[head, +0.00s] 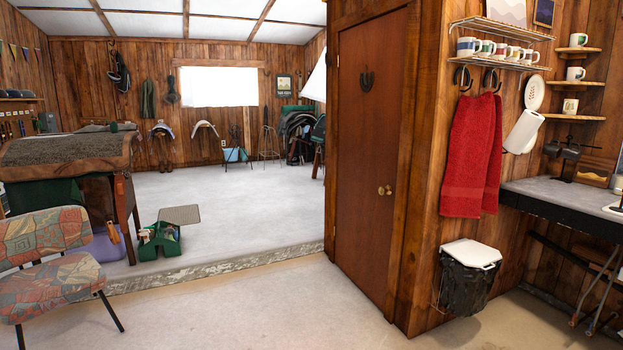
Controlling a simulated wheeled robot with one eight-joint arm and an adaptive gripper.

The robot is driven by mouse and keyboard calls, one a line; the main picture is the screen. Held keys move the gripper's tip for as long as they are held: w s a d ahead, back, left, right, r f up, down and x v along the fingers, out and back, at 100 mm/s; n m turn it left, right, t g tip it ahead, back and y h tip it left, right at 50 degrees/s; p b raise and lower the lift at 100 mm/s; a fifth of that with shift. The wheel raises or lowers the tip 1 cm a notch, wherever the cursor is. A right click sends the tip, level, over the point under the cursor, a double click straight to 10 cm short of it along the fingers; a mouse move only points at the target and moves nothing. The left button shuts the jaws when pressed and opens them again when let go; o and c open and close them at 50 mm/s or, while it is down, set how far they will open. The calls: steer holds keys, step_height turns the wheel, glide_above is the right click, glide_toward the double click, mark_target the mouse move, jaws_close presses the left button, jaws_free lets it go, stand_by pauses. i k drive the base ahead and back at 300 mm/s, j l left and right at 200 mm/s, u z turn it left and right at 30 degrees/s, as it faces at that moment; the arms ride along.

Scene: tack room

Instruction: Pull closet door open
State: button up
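The closet door (367,150) is a tall reddish-brown wooden door in the wooden closet wall, right of the middle of the head view. It looks shut in its frame. A brass round knob (385,190) sits on its right side at mid height. My gripper and arm do not show in this view.
The floor before the door (270,300) is clear. Red towels (471,155) and a lidded black bin (468,278) are right of the door. A patterned chair (48,257) stands at left. A low step edge (215,267) crosses the floor.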

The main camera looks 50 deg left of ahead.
mark_target(371, 57)
steer(key=u, duration=1.55)
steer(key=i+j, duration=0.2)
steer(key=i, duration=0.3)
steer(key=i+j, duration=0.2)
steer(key=i, duration=0.3)
steer(key=i+j+u, duration=0.1)
steer(key=i, duration=0.4)
steer(key=i+j, duration=0.3)
steer(key=i, duration=0.2)
